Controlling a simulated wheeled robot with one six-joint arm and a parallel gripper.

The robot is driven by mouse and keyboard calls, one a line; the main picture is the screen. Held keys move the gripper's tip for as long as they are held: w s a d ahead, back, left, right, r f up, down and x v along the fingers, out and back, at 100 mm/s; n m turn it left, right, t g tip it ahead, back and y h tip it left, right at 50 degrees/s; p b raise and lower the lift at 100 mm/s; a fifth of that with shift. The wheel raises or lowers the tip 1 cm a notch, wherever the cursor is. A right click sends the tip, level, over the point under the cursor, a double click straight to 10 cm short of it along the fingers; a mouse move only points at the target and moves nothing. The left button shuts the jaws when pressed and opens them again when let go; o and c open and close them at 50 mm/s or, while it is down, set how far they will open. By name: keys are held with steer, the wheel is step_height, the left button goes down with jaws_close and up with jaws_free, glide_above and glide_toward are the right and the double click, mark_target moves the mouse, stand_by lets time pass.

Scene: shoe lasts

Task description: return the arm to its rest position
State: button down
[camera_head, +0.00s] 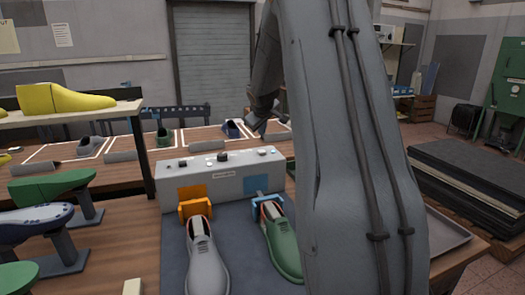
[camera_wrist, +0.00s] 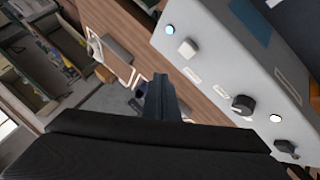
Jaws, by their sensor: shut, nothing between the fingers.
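My arm rises in front of the head camera and covers much of the right half of that view. My gripper (camera_head: 258,124) hangs from it, above and behind the grey control box (camera_head: 235,172). In the wrist view my gripper (camera_wrist: 163,88) is shut and empty, its fingers pointing toward the wooden table (camera_wrist: 205,95). The control box (camera_wrist: 225,62) with its knobs lies to the right of the fingers, apart from them.
A grey shoe (camera_head: 206,262) and a green shoe (camera_head: 281,245) stand before the box, by orange and blue clamps. A shelf with a yellow last (camera_head: 62,99) and several lasts on stands are at left. A tray (camera_head: 447,232) is at right.

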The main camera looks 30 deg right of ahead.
stand_by(0.6)
steer(key=s+a+f+m+g+y, duration=0.1)
steer(key=s+a+f, duration=0.3)
steer(key=s+a, duration=0.4)
steer(key=s+a+f+g+y, duration=0.25)
steer(key=s+a, duration=0.35)
steer(key=a, duration=0.4)
steer(key=s+a+f+m+g, duration=0.1)
steer(key=s+a+f, duration=0.3)
steer(key=s+a, duration=0.45)
steer(key=s+a+f+g, duration=0.1)
steer(key=s+a+f, duration=0.1)
steer(key=s+a, duration=0.2)
steer(key=s+a+f+g+y, duration=0.1)
steer(key=s+a, duration=0.3)
steer(key=s, duration=0.5)
steer(key=shift+s+a+f, duration=0.15)
steer(key=shift+s+f, duration=0.05)
steer(key=shift+f, duration=0.3)
